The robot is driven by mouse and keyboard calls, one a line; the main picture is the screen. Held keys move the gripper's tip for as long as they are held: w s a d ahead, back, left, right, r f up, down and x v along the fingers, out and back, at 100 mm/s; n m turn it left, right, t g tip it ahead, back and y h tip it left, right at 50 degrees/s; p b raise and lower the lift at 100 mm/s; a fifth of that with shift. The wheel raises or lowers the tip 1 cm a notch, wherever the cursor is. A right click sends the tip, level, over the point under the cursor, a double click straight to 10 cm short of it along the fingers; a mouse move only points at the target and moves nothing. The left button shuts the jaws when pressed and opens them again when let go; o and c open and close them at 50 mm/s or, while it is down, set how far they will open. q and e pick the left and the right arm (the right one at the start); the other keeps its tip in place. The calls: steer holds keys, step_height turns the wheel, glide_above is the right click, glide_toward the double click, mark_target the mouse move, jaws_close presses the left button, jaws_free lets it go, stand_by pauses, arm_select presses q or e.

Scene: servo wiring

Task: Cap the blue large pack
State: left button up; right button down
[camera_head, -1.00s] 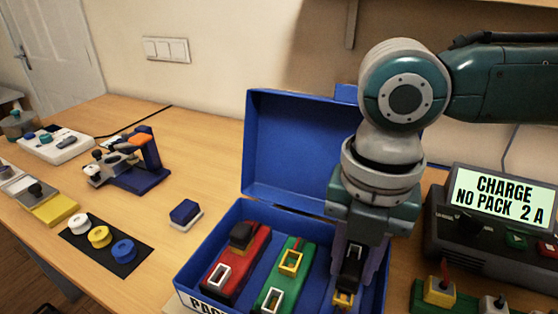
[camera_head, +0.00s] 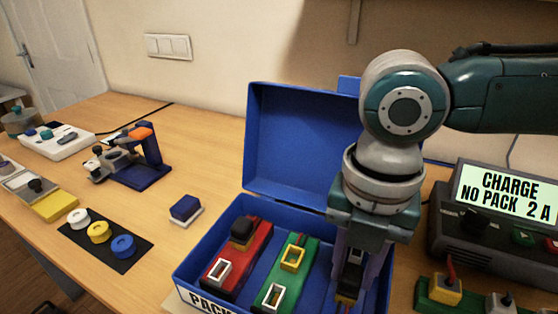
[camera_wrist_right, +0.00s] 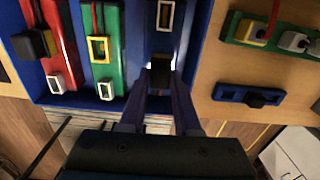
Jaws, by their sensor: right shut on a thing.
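The blue pack (camera_wrist_right: 165,42) lies in the right slot of the blue box (camera_head: 262,208), mostly hidden by my right gripper in the head view. Its pale socket (camera_wrist_right: 165,14) at the far end is uncovered. My right gripper (camera_head: 350,275) points down over the near end of this pack. In the right wrist view its fingers (camera_wrist_right: 160,75) are shut on a black cap (camera_wrist_right: 159,70). The cap is at the pack's near end, where a little yellow shows in the head view; I cannot tell whether it is fully seated. My left gripper is not in view.
A red pack (camera_head: 222,267) with one black cap and a green pack (camera_head: 273,283) with open yellow and white sockets share the box. The charger (camera_head: 475,235) stands right. A blue holder (camera_wrist_right: 232,93) lies beside the box.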

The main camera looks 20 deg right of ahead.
mark_target(353, 273)
steer(key=shift+f, duration=0.4)
steer(key=c, duration=0.5)
jaws_free()
steer(key=shift+r, duration=0.1)
steer(key=shift+c, duration=0.2)
step_height(353, 273, up, 10)
